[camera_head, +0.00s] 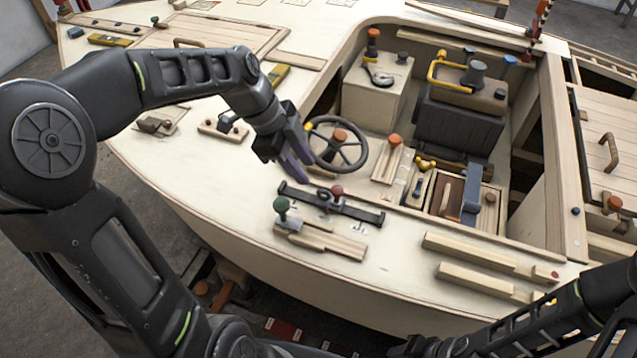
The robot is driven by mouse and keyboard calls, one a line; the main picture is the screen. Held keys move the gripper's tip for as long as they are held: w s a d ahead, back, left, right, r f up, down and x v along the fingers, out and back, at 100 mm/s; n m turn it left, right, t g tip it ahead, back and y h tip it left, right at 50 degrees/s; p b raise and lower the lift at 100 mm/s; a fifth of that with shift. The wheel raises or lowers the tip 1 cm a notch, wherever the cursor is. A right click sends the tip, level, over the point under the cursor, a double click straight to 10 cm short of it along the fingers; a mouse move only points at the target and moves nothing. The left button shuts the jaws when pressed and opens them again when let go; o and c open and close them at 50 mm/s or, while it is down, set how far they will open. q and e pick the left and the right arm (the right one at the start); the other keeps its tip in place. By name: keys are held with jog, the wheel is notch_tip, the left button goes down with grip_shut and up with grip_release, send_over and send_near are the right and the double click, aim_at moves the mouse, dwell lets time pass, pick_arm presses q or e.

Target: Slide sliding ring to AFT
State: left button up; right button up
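A black rail (362,212) lies on the near deck, running from upper left to lower right. A dark slider with a red knob (337,190), which looks like the sliding ring, sits near the middle of the rail. The AFT mark cannot be read at this size. My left gripper (297,168) hangs above the deck beyond the rail's left end, beside the steering wheel, and appears apart from the slider. Its fingers are seen from the side, so their gap is unclear. My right gripper (412,346) is low at the bottom edge, small and partly cut off.
A steering wheel (338,145) stands close to my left gripper. A green-knobbed lever (283,208) is near the rail's left end, with wooden strips (335,244) in front. Wooden bars (470,251) lie to the right. The open cockpit with a black seat (452,125) is beyond.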

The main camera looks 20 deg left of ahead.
aim_at(317, 201)
pick_arm(q)
jog(key=x, duration=0.7)
jog(key=shift+f+p, duration=0.2)
jog(key=shift+p, duration=0.1)
jog(key=shift+c, duration=0.4)
grip_shut()
dwell(0.7)
